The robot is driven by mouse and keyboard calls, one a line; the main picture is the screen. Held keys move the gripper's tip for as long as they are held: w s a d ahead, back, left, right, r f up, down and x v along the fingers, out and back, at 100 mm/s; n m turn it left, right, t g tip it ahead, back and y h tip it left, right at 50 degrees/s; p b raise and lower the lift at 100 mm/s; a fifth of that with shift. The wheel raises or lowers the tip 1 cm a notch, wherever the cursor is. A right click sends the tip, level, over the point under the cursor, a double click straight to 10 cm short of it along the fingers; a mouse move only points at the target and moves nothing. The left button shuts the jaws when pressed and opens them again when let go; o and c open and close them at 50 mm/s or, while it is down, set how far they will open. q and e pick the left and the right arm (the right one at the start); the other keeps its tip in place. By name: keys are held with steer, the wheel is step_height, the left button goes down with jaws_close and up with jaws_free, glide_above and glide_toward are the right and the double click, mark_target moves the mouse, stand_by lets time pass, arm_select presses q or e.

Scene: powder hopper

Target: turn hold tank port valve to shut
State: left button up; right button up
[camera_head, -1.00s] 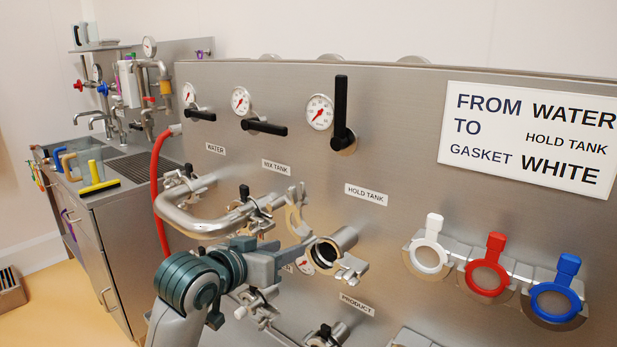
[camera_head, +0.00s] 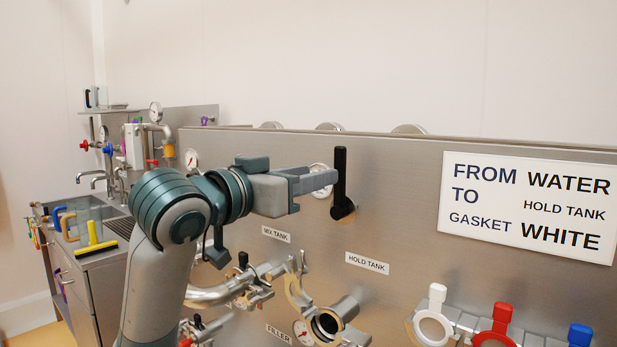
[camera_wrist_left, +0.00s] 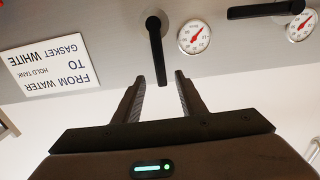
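The hold tank port valve has a black lever handle (camera_head: 340,180) that stands upright on the steel panel, above the HOLD TANK label (camera_head: 367,263). In the left wrist view the handle (camera_wrist_left: 156,50) hangs down in the picture, which is upside down. My left gripper (camera_head: 328,180) is just left of the handle in the head view. In the wrist view its two fingers (camera_wrist_left: 159,76) are apart, with the handle's free end between the tips in the picture. I cannot tell whether they touch it. My right gripper is in neither view.
A gauge (camera_wrist_left: 194,36) sits beside the handle, and another black lever (camera_wrist_left: 265,9) lies sideways. A white sign (camera_head: 528,206) is at the right. Below are an open hold tank port (camera_head: 328,323) and clamps with white (camera_head: 437,293), red and blue handles.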

mark_target(340, 183)
arm_select(q)
steer(key=shift+p+x, duration=0.5)
steer(key=shift+x, duration=4)
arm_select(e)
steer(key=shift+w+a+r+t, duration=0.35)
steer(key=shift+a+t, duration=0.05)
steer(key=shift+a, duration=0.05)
arm_select(q)
jaws_close()
